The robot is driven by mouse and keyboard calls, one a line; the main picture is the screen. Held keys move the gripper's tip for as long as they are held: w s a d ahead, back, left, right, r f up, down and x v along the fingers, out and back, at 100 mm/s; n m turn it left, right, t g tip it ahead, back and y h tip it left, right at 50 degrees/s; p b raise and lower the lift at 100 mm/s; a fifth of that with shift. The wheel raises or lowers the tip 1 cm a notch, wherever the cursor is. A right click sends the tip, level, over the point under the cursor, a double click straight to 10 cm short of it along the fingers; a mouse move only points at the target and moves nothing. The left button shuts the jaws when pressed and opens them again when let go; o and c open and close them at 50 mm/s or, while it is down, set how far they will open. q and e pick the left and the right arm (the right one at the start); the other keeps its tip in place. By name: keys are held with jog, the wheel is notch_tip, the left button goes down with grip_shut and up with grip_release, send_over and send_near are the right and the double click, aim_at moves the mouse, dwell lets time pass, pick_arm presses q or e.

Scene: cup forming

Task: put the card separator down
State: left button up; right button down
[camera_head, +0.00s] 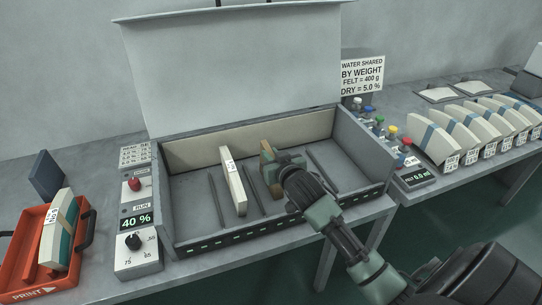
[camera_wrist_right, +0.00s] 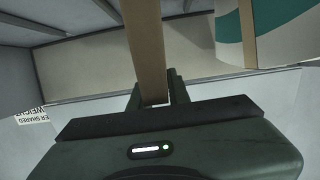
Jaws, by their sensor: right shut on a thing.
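My right gripper (camera_head: 277,162) reaches into the open grey box (camera_head: 190,235) from the front right. It is shut on the card separator (camera_head: 267,172), a thin tan strip standing roughly upright inside the box. In the right wrist view the separator (camera_wrist_right: 146,40) rises between the two fingers (camera_wrist_right: 153,95). Its lower end is hard to see, so I cannot tell whether it touches the box floor. A white block with a label (camera_head: 234,187) stands in the box to the left of it, apart from it. My left gripper is not in view.
Thin dark dividers (camera_head: 213,198) rise from the box floor. A control panel reading 40 % (camera_head: 136,222) and a red tray (camera_head: 28,262) with a banded block are at left. Several white banded blocks (camera_head: 462,136) and small coloured-cap bottles (camera_head: 379,130) are at right.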

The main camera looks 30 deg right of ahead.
jog(key=shift+f, duration=0.1)
jog(key=c, duration=1.3)
grip_release()
jog(key=shift+c, duration=0.2)
jog(key=v, duration=1.2)
jog(key=shift+b, duration=0.35)
jog(key=shift+a, duration=0.1)
